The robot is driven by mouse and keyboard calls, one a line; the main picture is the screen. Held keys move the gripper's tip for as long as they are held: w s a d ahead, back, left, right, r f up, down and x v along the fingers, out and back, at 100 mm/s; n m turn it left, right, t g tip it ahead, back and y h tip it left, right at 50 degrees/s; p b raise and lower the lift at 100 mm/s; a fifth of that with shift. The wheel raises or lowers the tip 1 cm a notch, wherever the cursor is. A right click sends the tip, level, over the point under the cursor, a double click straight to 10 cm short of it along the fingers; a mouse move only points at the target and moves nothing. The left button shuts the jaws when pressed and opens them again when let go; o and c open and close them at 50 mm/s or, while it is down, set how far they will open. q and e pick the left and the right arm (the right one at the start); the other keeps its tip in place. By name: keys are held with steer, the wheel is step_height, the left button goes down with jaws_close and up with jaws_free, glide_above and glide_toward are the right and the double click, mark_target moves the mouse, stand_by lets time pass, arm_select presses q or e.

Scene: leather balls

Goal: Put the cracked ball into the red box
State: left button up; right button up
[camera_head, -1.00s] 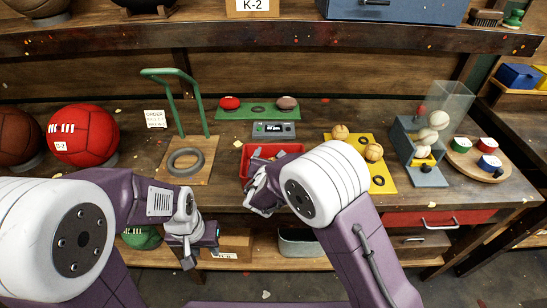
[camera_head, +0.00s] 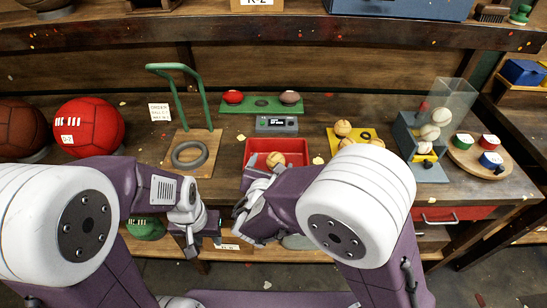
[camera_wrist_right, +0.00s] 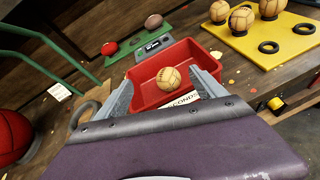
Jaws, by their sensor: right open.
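The red box (camera_head: 293,147) stands on the workbench; its front label partly reads "SECONDS" in the right wrist view. A tan ball (camera_wrist_right: 168,77) with dark seam-like lines lies inside it and also shows in the head view (camera_head: 275,159); I cannot make out a crack for sure. My right gripper (camera_head: 247,208) is open and empty, on the near side of the box. In the right wrist view its fingers (camera_wrist_right: 160,84) are apart, with the ball seen between them. My left gripper (camera_head: 192,232) hangs at the bench's front edge, its jaws unclear.
A yellow board (camera_wrist_right: 286,36) with several tan balls and empty rings lies right of the box. A grey device (camera_head: 277,124) and a green board (camera_head: 262,104) are behind it. A green-handled stand (camera_head: 205,155) and a red ball (camera_head: 90,127) are left.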

steer(key=shift+s, duration=0.2)
steer(key=s+d+f+m+g+h, duration=0.2)
steer(key=d+m+g, duration=0.1)
steer(key=d+m, duration=0.3)
steer(key=s+d+f+m+g+h, duration=0.2)
steer(key=d+f+m+g, duration=0.1)
steer(key=d, duration=0.6)
steer(key=s+d+f+m+g+y, duration=0.2)
steer(key=s+m, duration=0.4)
steer(key=m, duration=0.5)
steer(key=s+d+f+m+g+y, duration=0.2)
steer(key=s+m, duration=0.4)
steer(key=m, duration=0.6)
steer(key=shift+f+m+g+y, duration=0.3)
steer(key=shift+f+g+y, duration=0.3)
steer(key=shift+g+y, duration=0.4)
steer(key=shift+s+d, duration=0.1)
steer(key=shift+d, duration=0.05)
